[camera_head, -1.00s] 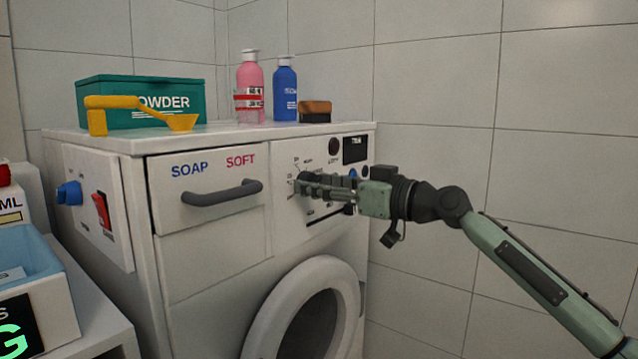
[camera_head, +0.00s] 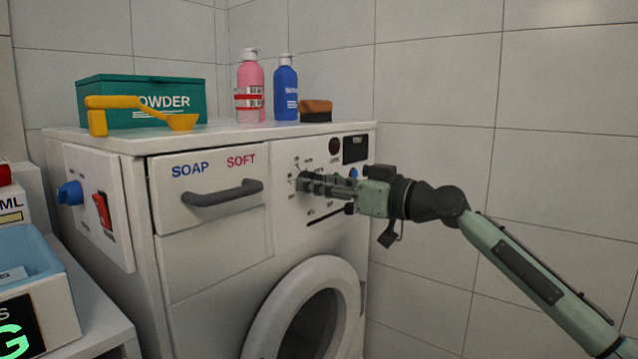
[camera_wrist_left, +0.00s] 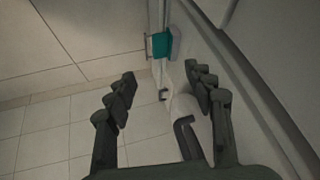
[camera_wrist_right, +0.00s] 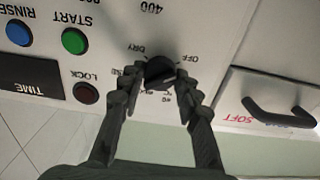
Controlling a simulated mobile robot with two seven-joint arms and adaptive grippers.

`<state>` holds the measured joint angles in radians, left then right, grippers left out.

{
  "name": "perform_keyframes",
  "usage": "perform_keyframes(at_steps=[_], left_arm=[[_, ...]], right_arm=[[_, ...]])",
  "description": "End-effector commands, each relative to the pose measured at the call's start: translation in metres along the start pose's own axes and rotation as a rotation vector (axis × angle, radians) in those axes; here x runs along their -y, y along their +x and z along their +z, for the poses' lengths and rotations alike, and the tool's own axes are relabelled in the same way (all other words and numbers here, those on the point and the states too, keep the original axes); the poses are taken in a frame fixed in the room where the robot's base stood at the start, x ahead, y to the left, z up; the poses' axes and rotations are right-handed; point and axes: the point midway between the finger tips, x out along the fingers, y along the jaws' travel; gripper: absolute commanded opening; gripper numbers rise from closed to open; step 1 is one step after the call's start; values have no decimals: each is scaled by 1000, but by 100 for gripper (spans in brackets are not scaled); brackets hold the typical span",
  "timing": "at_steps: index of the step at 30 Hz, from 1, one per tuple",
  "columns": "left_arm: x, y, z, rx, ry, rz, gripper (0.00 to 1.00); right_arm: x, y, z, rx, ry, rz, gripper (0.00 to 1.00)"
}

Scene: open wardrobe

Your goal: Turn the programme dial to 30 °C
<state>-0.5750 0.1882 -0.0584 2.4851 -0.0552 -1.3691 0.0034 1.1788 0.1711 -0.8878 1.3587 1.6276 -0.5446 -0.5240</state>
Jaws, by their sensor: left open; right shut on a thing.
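The programme dial (camera_wrist_right: 160,72) is a black round knob on the white front panel (camera_wrist_right: 215,50) of the washing machine. In the right wrist view it sits between the fingertips of my right gripper (camera_wrist_right: 156,84), which is shut on it. Printed marks, DRY and OFF among them, ring the dial; several are covered by the fingers, and I cannot read the setting. In the head view my right gripper (camera_head: 310,184) reaches the panel from the right and hides most of the dial. My left gripper (camera_wrist_left: 160,95) is open and empty in its wrist view.
Blue RINSE (camera_wrist_right: 19,32) and green START (camera_wrist_right: 74,41) buttons, the LOCK light (camera_wrist_right: 86,93) and the TIME display (camera_wrist_right: 30,75) lie near the dial. The soap drawer handle (camera_head: 222,192) is left of it; the round door (camera_head: 262,335) is below.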

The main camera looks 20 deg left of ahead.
Motion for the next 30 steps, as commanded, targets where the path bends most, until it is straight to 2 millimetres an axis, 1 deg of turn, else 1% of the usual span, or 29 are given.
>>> perform_keyframes(at_steps=[5,6,7,14,21,27,30], left_arm=[[19,-10,35,161,-10,-39,53],[24,-14,46,212,-15,-49,53],[27,-16,54,245,-18,-55,53],[20,27,59,258,-17,-28,53],[12,69,75,274,-20,-1,53],[4,96,90,284,-24,18,53],[2,106,98,288,-26,25,53]], right_arm=[[0,0,-2,-1,72,1,4],[0,0,-3,-1,96,1,4],[0,0,-3,-1,115,0,4],[0,0,-4,-2,305,0,4],[0,0,-4,-1,521,0,4],[0,0,-3,-1,670,0,4],[0,0,-2,-1,727,1,4]])
